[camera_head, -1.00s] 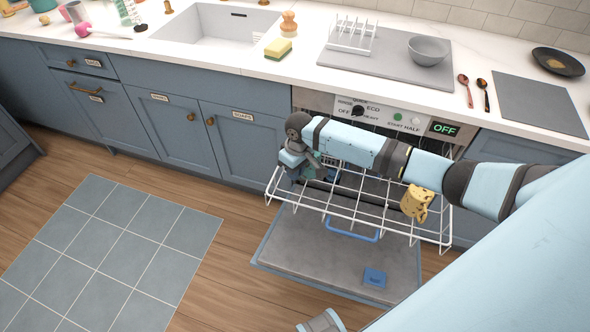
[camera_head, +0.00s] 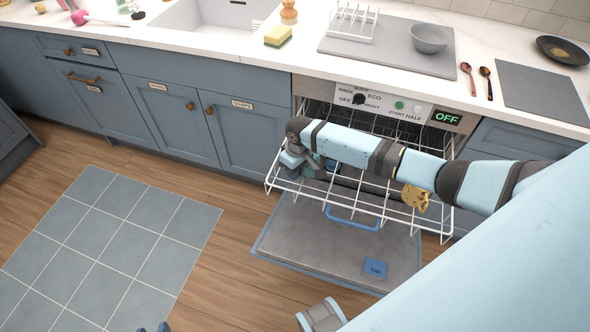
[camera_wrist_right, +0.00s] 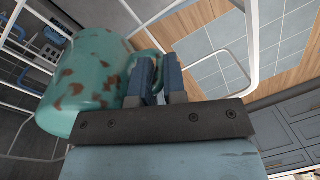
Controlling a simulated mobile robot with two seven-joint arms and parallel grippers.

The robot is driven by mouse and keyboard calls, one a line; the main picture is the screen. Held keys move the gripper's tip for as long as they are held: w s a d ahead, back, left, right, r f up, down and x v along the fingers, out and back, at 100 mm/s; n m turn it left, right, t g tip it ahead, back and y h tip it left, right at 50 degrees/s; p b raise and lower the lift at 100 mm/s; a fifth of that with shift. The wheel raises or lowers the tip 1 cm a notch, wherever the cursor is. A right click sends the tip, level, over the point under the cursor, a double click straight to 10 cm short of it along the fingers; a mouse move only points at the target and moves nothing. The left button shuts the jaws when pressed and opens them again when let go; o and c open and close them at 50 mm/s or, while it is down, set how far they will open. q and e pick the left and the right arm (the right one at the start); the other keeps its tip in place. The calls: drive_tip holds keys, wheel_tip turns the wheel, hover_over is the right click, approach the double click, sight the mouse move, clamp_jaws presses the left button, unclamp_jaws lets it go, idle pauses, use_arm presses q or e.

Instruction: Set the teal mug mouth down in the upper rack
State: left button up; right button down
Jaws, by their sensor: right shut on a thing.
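The teal mug, with brown patches, fills the left of the right wrist view (camera_wrist_right: 90,95). My right gripper (camera_wrist_right: 158,75) is shut on its handle, beside the body. In the head view, my right gripper (camera_head: 300,166) is at the left end of the upper rack, and only a bit of teal shows there. The upper rack (camera_head: 350,213) is a white wire basket pulled out of the dishwasher. Which way the mug's mouth faces is hard to tell. My left gripper (camera_head: 153,328) shows only as small blue tips at the bottom edge.
A yellow mug (camera_head: 415,197) sits in the rack's right part, partly behind my right arm. The dishwasher door (camera_head: 300,245) lies open below, with a blue block (camera_head: 375,268) on it. The counter (camera_head: 300,60) holds a sponge, drying rack and bowl. Left floor is clear.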

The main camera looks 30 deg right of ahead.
drive_tip(key=c, duration=1.1)
unclamp_jaws()
wheel_tip(320, 180, up, 14)
drive_tip(key=d+p, duration=0.1)
drive_tip(key=shift+w+d+p, duration=0.25)
drive_tip(key=shift+p, duration=0.1)
drive_tip(key=shift+f, duration=0.15)
